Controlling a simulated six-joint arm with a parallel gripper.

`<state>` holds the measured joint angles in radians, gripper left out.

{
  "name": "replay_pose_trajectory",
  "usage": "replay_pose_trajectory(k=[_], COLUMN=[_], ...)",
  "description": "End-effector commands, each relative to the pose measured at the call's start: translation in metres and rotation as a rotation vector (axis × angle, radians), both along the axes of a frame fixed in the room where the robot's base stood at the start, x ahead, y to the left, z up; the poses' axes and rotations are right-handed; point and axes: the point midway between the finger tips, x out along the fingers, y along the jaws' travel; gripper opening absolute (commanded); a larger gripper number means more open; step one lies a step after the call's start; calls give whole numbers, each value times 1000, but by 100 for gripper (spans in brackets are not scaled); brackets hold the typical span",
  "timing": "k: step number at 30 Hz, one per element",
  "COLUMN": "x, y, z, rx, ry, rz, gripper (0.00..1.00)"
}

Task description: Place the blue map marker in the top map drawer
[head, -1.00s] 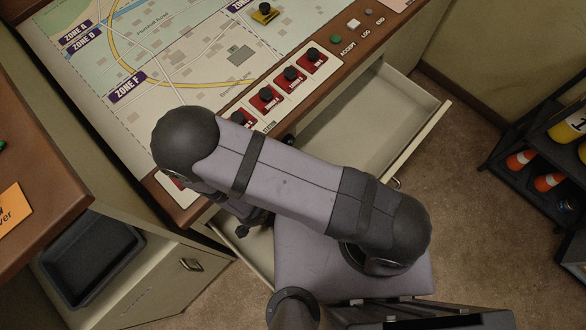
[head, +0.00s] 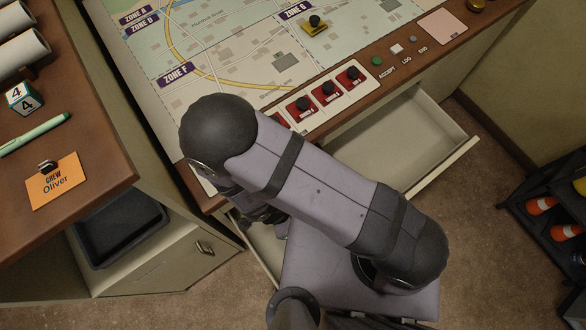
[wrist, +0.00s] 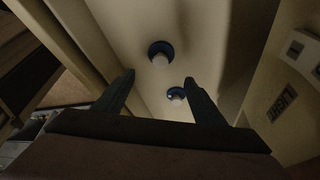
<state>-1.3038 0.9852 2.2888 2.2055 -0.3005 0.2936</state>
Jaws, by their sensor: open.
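An open drawer (head: 447,180) with a pale inside juts from the front of the map desk, and the part of it I see in the head view is bare. In the head view my arm mostly hides the gripper.
The map desk carries a row of red markers (head: 328,88) on a white strip and a yellow marker (head: 314,24) on the map. A wooden table (head: 95,150) with an orange name card (head: 55,181) stands left. A black tray (head: 120,232) sits below it. A dark shelf holds cones (head: 541,205) at right.

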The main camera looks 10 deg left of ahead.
Motion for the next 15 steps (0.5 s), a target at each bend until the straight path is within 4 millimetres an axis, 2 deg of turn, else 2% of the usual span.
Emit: replay_pose_trajectory(k=[1, 6, 15], x=[-1, -5, -8], y=[4, 12, 19], z=[12, 32, 49], rx=[2, 2, 1], ry=[0, 0, 0], rz=[1, 0, -1], gripper=[64, 64, 64])
